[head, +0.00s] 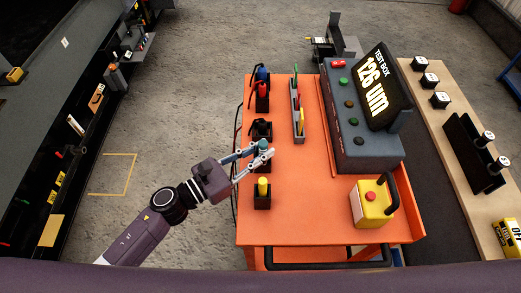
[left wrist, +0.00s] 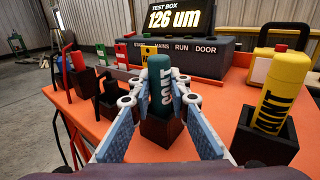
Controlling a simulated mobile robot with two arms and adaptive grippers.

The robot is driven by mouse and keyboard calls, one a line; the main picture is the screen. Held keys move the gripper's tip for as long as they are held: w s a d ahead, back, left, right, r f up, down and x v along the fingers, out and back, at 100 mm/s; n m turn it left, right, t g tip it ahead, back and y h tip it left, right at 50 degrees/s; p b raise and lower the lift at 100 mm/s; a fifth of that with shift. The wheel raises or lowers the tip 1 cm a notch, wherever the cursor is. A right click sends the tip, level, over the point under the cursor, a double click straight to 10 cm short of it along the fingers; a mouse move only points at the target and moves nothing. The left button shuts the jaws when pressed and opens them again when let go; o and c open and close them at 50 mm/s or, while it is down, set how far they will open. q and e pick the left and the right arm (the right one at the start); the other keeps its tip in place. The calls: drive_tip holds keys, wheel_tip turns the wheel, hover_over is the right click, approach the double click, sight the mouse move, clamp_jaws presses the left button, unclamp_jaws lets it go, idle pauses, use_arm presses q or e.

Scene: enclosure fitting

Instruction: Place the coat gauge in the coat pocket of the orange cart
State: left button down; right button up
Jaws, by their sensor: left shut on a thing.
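The coat gauge is a dark teal cylinder marked COAT; it shows in the left wrist view (left wrist: 160,88) and in the head view (head: 264,144). My left gripper (head: 262,153) is shut on it, with one finger on each side. The gauge is upright at a black pocket (left wrist: 162,133) on the orange cart (head: 310,215). Its lower end looks to be at or inside the pocket's mouth; the fingers partly hide how deep it sits. My right gripper is not in view.
A yellow gauge (left wrist: 272,92) stands in the neighbouring pocket. Other black pockets with red and blue-topped tools (head: 262,90) line the cart's left side. A test box (head: 375,90) reading 126 um and a yellow box with a red button (head: 370,204) stand further right.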

use_arm(q)
drive_tip(key=c, duration=1.8)
unclamp_jaws()
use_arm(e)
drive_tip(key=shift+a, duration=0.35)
